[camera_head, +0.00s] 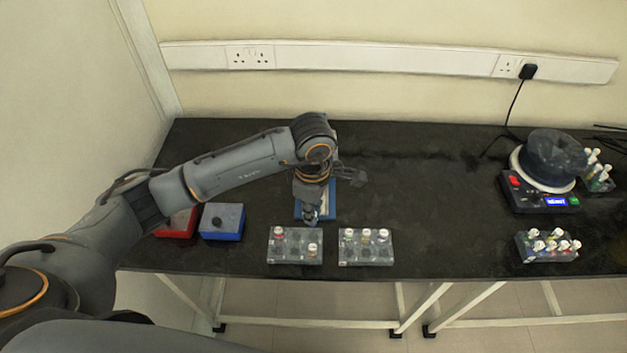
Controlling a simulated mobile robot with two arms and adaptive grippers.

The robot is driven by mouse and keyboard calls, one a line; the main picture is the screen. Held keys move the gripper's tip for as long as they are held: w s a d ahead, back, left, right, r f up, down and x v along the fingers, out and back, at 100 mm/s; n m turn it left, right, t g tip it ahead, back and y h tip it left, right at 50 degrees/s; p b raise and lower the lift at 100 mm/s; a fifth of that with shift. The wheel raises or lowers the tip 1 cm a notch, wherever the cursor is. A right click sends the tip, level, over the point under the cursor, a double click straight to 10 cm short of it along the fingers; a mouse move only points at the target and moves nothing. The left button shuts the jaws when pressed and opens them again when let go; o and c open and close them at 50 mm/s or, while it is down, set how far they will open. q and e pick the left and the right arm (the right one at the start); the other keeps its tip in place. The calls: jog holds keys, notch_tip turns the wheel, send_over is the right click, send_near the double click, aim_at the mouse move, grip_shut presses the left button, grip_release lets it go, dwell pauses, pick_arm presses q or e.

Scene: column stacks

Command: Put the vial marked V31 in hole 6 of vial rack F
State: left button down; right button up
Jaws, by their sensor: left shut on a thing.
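My left gripper (311,216) points down just behind a clear vial rack (296,258), near its back edge. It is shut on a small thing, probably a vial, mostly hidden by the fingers. That rack holds a red-capped vial (278,232) at its back left and a white-capped vial (312,248) at its right. A second clear rack (366,259) beside it holds several vials along its back row. The marks V31 and F are too small to read. My right gripper is not in view.
A blue-edged tray (328,203) lies under my left gripper. A blue box (222,222) and a red box (177,222) stand left. At right are a hotplate device (540,196), a filled rack (547,247) and another rack (599,181). The middle right of the bench is clear.

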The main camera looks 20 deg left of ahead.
pick_arm(q)
jog(key=shift+s+d+f, duration=0.15)
jog(key=shift+s, duration=0.2)
jog(key=shift+f, duration=0.3)
jog(key=f, duration=0.1)
jog(key=f+b, duration=0.1)
jog(key=shift+w+f, duration=0.3)
jog(key=shift+f+b, duration=0.25)
jog(key=shift+b, duration=0.1)
jog(key=shift+f, duration=0.35)
jog(key=shift+b, duration=0.35)
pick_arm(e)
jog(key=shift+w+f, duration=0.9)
pick_arm(q)
jog(key=shift+f+b, duration=0.1)
jog(key=shift+b, duration=0.2)
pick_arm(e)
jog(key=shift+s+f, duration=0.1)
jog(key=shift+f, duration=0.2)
